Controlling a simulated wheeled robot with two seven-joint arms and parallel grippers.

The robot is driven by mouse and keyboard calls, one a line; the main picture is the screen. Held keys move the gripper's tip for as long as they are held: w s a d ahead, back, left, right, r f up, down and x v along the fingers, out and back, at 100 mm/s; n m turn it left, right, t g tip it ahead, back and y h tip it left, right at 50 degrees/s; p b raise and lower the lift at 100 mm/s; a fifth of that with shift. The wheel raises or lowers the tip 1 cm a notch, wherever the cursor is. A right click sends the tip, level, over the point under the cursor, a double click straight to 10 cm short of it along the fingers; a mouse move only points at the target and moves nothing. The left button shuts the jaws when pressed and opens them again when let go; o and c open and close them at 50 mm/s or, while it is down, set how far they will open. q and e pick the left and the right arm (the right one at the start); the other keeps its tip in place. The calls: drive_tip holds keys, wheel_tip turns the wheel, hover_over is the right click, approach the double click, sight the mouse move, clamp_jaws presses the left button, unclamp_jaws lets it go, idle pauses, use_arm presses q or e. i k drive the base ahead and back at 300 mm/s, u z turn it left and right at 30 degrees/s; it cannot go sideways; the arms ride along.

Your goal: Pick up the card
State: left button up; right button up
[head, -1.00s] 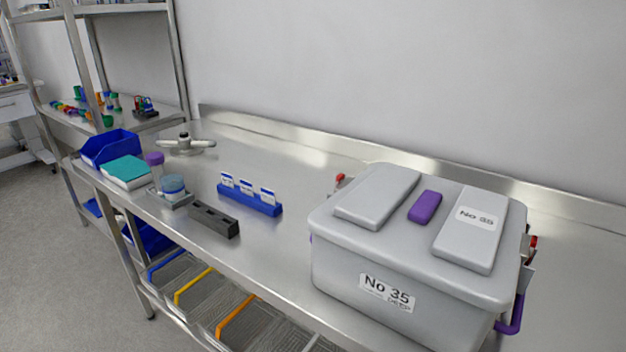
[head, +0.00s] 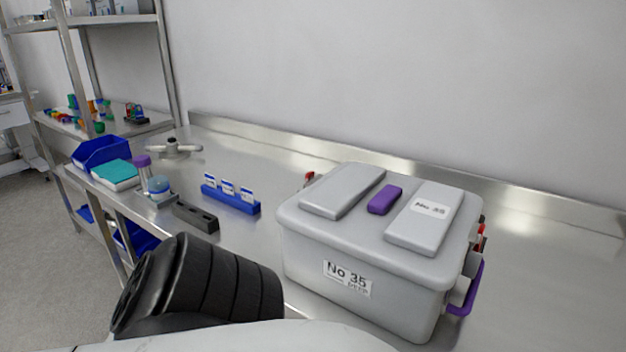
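Three small white cards with blue tops (head: 228,187) stand upright in a row in a blue holder (head: 232,203) on the steel bench, left of the grey box. I cannot tell which of them is the task's card. Neither gripper shows. A black ribbed part and a white link of one of my arms (head: 215,285) fill the bottom left and middle, in front of the bench's front edge.
A large grey lidded box (head: 345,248) marked No 35, with purple handles, stands right of the holder.

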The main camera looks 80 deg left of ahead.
sight(210, 180)
drive_tip(key=z, duration=0.05)
drive_tip(key=k, duration=1.45)
drive_tip(key=u, duration=1.6)
